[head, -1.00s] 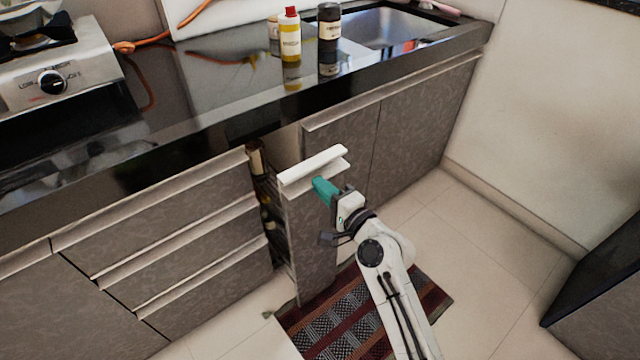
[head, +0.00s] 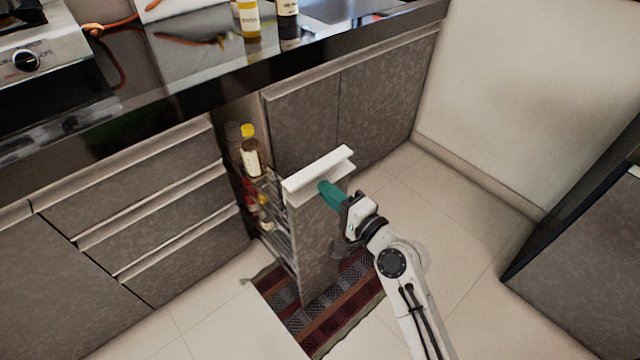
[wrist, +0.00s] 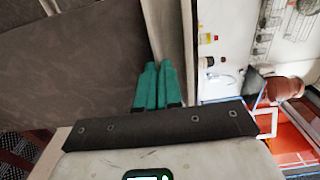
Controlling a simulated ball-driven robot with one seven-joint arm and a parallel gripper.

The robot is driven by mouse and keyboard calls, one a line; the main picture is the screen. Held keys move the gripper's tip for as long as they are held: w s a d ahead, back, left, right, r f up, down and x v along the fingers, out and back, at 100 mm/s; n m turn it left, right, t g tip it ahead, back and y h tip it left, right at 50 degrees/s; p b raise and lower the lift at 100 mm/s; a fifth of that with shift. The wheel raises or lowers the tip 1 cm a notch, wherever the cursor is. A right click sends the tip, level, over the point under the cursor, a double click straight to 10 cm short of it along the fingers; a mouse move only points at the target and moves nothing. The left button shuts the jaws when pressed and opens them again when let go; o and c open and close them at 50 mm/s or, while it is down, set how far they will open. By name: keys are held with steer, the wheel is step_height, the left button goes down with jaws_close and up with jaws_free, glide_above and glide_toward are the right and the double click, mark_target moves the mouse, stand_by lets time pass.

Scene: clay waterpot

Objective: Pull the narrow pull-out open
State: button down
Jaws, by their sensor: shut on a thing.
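The narrow pull-out (head: 318,245) stands well out from the cabinet front in the head view, with bottles on its wire racks showing on its left side. Its pale top edge handle (head: 318,174) runs across the top of the front panel. My gripper (head: 326,190) has teal fingers shut on this handle from the front. In the wrist view, my gripper (wrist: 157,72) shows its two teal fingers close together against the pale handle strip (wrist: 166,35). The fingertips' exact contact is partly hidden by the handle.
Closed drawers (head: 150,205) are left of the pull-out, and closed cabinet doors (head: 385,95) are behind it on the right. A striped mat (head: 340,318) lies under it. Bottles (head: 249,20) stand on the black counter. The tiled floor (head: 440,205) on the right is clear.

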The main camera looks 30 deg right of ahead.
steer(key=v, duration=0.6)
steer(key=shift+s+f, duration=0.15)
steer(key=shift+s, duration=0.2)
steer(key=shift+d, duration=0.15)
steer(key=c, duration=1.3)
jaws_free()
steer(key=b+v, duration=0.1)
steer(key=v, duration=0.9)
steer(key=shift+s, duration=0.35)
